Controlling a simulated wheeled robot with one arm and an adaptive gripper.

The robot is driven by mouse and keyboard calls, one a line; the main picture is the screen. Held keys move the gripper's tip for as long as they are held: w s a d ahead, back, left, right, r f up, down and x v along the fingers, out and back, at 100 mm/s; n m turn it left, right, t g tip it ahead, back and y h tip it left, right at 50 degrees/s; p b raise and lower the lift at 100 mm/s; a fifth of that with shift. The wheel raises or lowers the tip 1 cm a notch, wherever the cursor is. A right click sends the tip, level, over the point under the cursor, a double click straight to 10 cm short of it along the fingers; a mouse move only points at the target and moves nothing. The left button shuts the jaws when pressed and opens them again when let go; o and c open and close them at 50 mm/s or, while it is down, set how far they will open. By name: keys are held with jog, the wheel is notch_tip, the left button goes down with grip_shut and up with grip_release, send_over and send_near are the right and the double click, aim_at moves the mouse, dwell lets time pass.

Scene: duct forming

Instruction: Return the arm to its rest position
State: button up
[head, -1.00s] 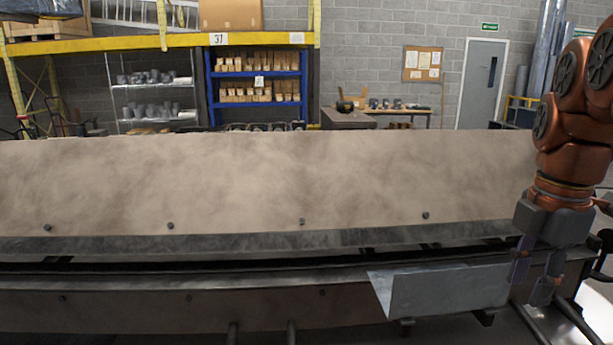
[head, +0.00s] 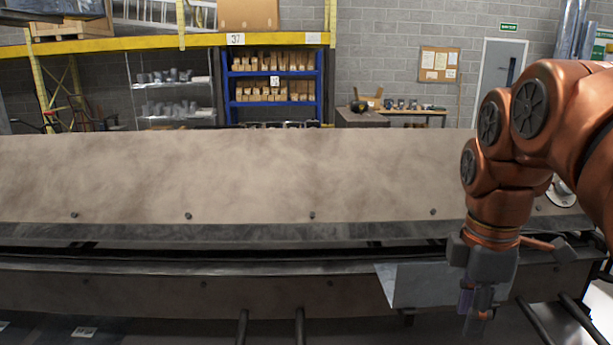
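My gripper (head: 473,312) hangs fingers down at the right, in front of the machine. It holds nothing that I can see. Its two fingers overlap in this view, and a purple-tinted one shows behind the nearer grey one; they look apart. The orange arm above it is bent and fills the right side. A bent sheet-metal piece (head: 418,285) sits at the machine's front edge, left of and behind the gripper, which hides its right part. Whether they touch is hard to tell, but the gripper does not grip it.
A long machine with a broad beige panel (head: 250,180) and dark lower beam (head: 200,295) spans the view. Dark bars (head: 300,327) stick out at its front. Behind stand a blue shelf (head: 273,85), a workbench (head: 370,118) and a door (head: 500,80).

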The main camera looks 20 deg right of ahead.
jog(key=s+a+f+m, duration=0.3)
jog(key=a+f+m, duration=0.2)
jog(key=a+f, duration=0.3)
jog(key=s+a+f+m+g, duration=0.1)
jog(key=s+a+f+m, duration=0.2)
jog(key=a+f+m, duration=0.3)
jog(key=shift+s+a+f, duration=0.15)
jog(key=shift+a+f, duration=1.5)
jog(key=shift+f, duration=0.25)
